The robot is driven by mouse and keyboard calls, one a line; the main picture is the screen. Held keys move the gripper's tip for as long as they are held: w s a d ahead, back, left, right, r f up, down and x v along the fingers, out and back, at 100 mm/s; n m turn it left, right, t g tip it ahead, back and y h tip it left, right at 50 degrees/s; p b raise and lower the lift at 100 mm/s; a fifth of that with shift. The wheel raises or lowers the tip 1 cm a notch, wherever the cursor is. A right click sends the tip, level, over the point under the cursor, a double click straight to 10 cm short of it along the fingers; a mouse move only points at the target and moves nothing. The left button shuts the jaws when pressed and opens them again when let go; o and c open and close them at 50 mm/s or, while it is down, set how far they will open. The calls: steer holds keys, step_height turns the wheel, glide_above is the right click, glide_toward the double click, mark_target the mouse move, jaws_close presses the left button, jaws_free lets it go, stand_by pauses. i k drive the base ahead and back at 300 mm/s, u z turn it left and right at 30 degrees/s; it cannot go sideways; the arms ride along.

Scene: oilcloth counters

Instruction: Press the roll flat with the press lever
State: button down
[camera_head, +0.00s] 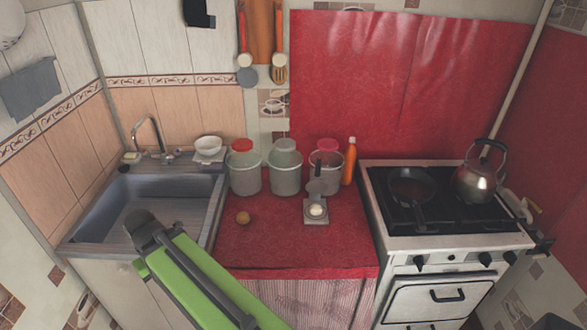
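A small press (312,219) with a pale square base stands on the red counter, right of its middle. A whitish round lump (316,209), which may be the roll, sits on its base. A grey round plate with a dark upright part, seemingly the press lever (316,187), stands raised behind the lump. A small brown ball-shaped piece (243,217) lies on the counter to the left, apart from the press. My gripper (140,221) is at the end of my green and dark arm, in front of the sink, well left of the press. Its fingers cannot be made out.
Several grey pots (245,181) with red or grey tops and an orange bottle (350,162) line the counter's back. The sink (150,205) is at the left. The stove (445,235) with a pan (411,187) and kettle (478,182) is at the right. The counter's front is clear.

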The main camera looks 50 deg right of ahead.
mark_target(316, 186)
steer(key=u, duration=0.15)
steer(key=k, duration=1.25)
steer(key=z, duration=0.5)
steer(key=i, duration=0.85)
steer(key=u, duration=0.05)
